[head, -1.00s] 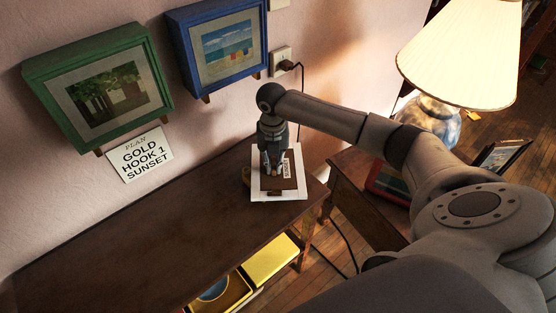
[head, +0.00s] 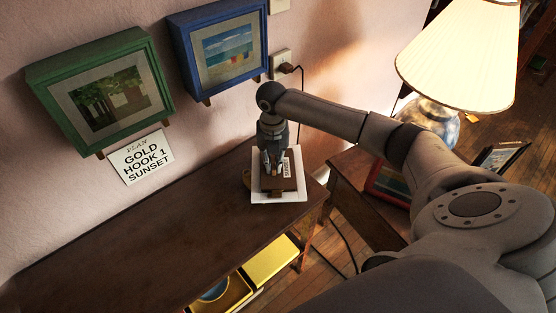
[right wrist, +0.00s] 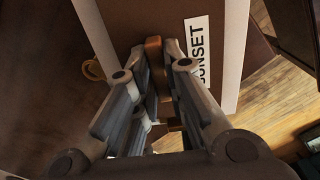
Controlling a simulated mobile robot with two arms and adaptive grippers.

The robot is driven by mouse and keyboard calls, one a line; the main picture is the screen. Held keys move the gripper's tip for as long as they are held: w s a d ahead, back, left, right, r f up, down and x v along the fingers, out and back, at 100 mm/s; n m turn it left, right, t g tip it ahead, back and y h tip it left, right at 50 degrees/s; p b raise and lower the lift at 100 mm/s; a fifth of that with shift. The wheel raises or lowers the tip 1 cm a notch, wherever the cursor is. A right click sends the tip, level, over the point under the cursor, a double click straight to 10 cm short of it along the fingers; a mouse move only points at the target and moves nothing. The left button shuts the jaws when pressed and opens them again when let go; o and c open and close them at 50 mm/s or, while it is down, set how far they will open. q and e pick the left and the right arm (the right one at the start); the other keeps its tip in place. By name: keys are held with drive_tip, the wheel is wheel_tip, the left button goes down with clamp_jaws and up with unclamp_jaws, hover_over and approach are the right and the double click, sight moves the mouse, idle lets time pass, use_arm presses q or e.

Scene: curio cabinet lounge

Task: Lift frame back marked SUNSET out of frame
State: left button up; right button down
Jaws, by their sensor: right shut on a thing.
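The brown frame back (head: 291,183) bears a white label reading SUNSET, which shows clearly in the right wrist view (right wrist: 197,55). It is over a white frame (head: 301,197) lying on the dark wooden console table (head: 130,245). My right gripper (head: 273,172) points down over the back. In the right wrist view its fingers (right wrist: 155,62) are shut on a small brown tab (right wrist: 153,48) of the back. The back appears slightly raised above the white frame; the exact gap is hard to see. My left gripper is not in view.
A small gold-coloured piece (head: 246,178) lies beside the white frame. A lamp (head: 455,60) stands right. The table's left part is clear.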

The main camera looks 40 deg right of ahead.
sight(273, 163)
drive_tip(key=shift+r+p, duration=1.25)
drive_tip(key=shift+r, duration=0.5)
